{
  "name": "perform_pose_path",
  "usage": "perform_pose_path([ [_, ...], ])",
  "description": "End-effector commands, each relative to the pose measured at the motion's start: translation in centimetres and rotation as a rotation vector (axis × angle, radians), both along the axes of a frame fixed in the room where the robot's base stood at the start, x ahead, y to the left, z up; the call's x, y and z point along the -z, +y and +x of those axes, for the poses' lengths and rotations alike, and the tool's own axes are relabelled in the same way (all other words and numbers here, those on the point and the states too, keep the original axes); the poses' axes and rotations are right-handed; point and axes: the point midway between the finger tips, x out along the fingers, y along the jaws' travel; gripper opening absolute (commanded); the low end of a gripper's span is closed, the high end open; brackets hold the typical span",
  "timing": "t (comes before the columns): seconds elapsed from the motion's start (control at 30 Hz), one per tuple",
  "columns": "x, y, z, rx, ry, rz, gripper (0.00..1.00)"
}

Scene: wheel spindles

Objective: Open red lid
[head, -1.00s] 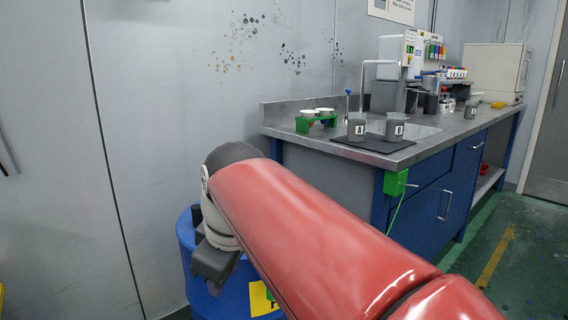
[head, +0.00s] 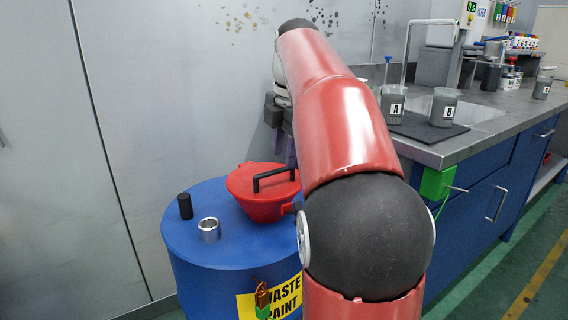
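A red lid (head: 262,197) with a black bar handle (head: 275,175) sits on top of a blue drum (head: 190,240) and looks closed. A yellow label reading "WASTE PAINT" (head: 270,301) is on the drum's side. My gripper (head: 287,150) is above and behind the lid, apart from it, with its fingers pointing down. The red arm partly hides the gripper, so whether it is open or shut does not show clearly. The lid's right edge lies close beside my arm in the picture.
A black cylinder (head: 185,206) and a metal ring (head: 209,229) stand on the drum top left of the lid. A workbench (head: 480,135) with beakers A (head: 392,105) and B (head: 443,108) on a dark mat is at right. A grey wall (head: 150,90) stands behind.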

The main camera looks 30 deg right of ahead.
Motion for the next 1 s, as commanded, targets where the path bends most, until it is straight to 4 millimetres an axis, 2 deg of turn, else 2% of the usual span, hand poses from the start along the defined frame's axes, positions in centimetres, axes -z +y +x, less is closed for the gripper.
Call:
perform_pose_path([
  [0.03, 1.0, 0.1, 0.1, 0.0, 0.002, 0.001, 0.33],
  [0.2, 2.5, 0.1, 0.5, 0.0, 0.0, 0.0, 0.33],
  [0.53, 2.8, 0.1, 0.6, 0.0, -0.001, 0.0, 0.33],
  [0.8, 2.8, 0.1, 0.6, 0.001, -0.001, -0.001, 0.0],
  [1.0, 2.8, 0.1, 0.5, 0.001, -0.001, -0.001, 0.0],
])
